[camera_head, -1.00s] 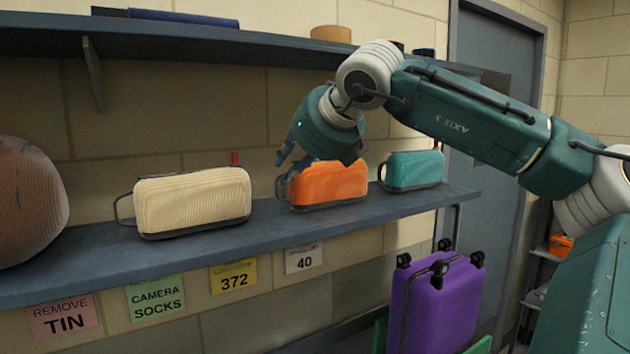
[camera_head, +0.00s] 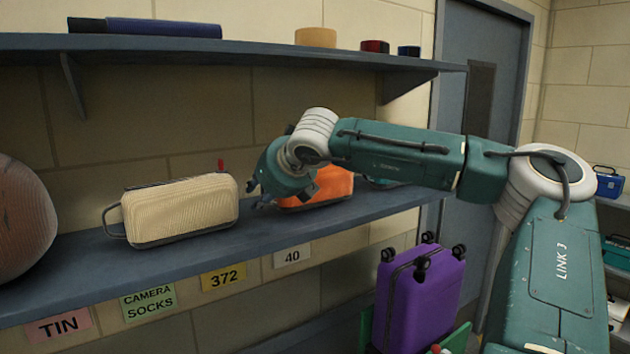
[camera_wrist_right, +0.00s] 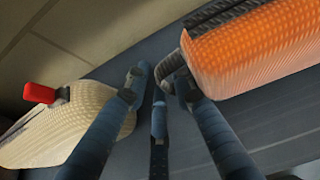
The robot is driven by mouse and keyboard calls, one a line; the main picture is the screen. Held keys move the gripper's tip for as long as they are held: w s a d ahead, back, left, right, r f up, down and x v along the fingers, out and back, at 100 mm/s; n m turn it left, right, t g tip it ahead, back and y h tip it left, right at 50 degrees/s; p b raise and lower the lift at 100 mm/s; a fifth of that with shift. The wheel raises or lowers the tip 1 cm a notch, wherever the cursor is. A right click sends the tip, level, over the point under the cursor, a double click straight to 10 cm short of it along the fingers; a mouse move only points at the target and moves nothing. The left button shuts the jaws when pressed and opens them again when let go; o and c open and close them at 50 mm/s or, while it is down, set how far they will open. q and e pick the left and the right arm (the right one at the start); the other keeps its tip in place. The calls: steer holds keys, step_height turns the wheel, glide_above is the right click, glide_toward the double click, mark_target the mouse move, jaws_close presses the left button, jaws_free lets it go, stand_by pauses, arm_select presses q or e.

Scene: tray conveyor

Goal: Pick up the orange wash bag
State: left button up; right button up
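The orange wash bag (camera_head: 335,186) stands on the middle shelf, partly hidden behind my right wrist. In the right wrist view the bag (camera_wrist_right: 255,55) fills the upper right, with its dark zipper and side handle loop at its left end. My right gripper (camera_head: 258,197) is at the left end of the bag, between it and the cream bag. In the wrist view the fingers of the right gripper (camera_wrist_right: 156,90) are apart with nothing held between them. One finger is close to the handle loop; I cannot tell if they touch. My left gripper is out of view.
The cream bag (camera_head: 185,212) with a red tab stands left of the gripper on the shelf (camera_head: 90,270). A large brown rounded object (camera_head: 20,220) is at far left. An upper shelf (camera_head: 250,52) runs above. A purple suitcase (camera_head: 425,300) stands below right.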

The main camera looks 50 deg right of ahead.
steer(key=shift+s+a, duration=0.1)
steer(key=shift+c, duration=0.8)
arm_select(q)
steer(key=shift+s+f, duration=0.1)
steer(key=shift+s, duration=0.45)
arm_select(e)
jaws_close()
steer(key=shift+r, duration=0.2)
